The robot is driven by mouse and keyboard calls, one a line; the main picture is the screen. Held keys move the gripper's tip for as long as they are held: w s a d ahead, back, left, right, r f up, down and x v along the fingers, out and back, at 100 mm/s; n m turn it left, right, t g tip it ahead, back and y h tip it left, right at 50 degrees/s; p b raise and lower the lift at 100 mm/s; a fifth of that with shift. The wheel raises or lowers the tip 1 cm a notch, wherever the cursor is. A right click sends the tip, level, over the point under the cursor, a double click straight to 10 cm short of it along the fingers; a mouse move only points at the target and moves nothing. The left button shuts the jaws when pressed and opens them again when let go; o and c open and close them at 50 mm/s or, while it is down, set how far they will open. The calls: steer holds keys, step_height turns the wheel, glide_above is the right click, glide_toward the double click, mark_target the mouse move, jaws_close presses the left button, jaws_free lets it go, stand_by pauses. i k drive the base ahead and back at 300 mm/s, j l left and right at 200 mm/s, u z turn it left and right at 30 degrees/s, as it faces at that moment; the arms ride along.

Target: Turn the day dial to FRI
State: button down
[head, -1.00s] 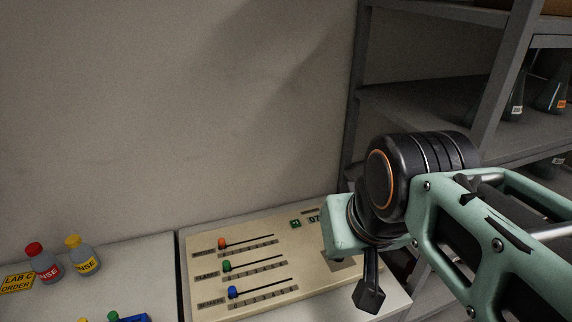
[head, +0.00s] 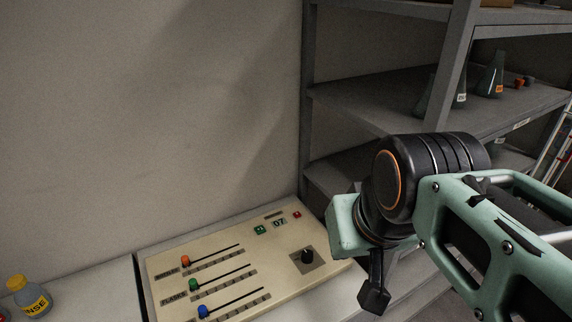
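A beige control panel (head: 225,240) lies on the bench at the lower middle of the head view. A black round dial (head: 308,256) on a grey plate sits at the panel's right side. Its markings are too small to read, so I cannot tell which day it points to. My gripper (head: 374,297) hangs to the right of the panel, apart from the dial, partly behind my own wrist. Only one dark finger piece shows clearly, so its opening cannot be judged.
The panel also has orange (head: 185,261), green (head: 194,284) and blue (head: 203,311) sliders, a small display (head: 280,223), a green button (head: 260,230) and a red button (head: 297,214). A yellow-capped bottle (head: 30,298) stands at left. A grey shelf (head: 400,100) with flasks rises behind.

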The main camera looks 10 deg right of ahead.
mark_target(306, 256)
steer(key=l+u, duration=0.5)
steer(key=u, duration=0.3)
steer(key=l+u, duration=0.15)
steer(key=l, duration=0.15)
steer(key=j+z, duration=0.15)
steer(key=i+j, duration=0.05)
steer(key=j, duration=0.05)
